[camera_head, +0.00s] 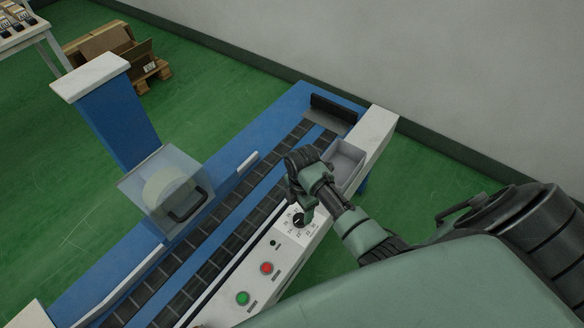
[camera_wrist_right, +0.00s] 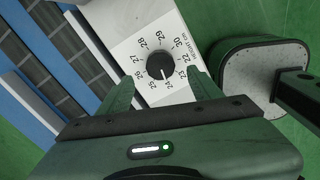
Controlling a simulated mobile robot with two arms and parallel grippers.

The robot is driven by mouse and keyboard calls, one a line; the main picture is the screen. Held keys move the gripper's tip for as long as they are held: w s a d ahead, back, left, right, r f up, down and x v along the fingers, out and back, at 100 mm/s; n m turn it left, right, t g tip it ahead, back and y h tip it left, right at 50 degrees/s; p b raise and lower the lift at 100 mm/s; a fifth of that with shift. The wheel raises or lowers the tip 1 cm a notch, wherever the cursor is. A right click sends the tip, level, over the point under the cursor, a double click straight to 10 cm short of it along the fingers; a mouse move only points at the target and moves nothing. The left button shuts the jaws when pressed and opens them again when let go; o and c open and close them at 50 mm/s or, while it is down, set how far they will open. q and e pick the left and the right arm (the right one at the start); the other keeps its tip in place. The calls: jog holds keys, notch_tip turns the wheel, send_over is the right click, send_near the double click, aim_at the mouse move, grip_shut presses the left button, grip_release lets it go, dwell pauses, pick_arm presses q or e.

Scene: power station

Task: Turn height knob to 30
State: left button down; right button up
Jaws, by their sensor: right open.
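The height knob (camera_wrist_right: 160,66) is a round black knob on a white dial plate (camera_wrist_right: 151,38) with printed numbers. Its white mark points towards 24. The 30 is on the upper right of the dial in the right wrist view. In the head view the knob (camera_head: 298,219) sits on the machine's white control panel (camera_head: 222,300). My right gripper (camera_wrist_right: 160,74) is open, with one finger on each side of the knob. Whether the fingers touch it cannot be told. In the head view the right gripper (camera_head: 304,208) is over the panel by the knob. My left gripper is not in view.
Red (camera_head: 267,268) and green (camera_head: 242,298) buttons are on the same panel, below the knob. A blue conveyor machine (camera_head: 205,205) with a clear-covered tape unit (camera_head: 167,190) lies to the left. A grey tray (camera_head: 345,157) is near the machine's far end. A grey wall stands behind.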

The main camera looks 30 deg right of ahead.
aim_at(300, 219)
notch_tip(300, 219, down, 5)
jog(key=shift+f+b, duration=0.15)
jog(key=shift+b, duration=0.15)
jog(key=shift+f, duration=0.35)
jog(key=shift+s, duration=0.1)
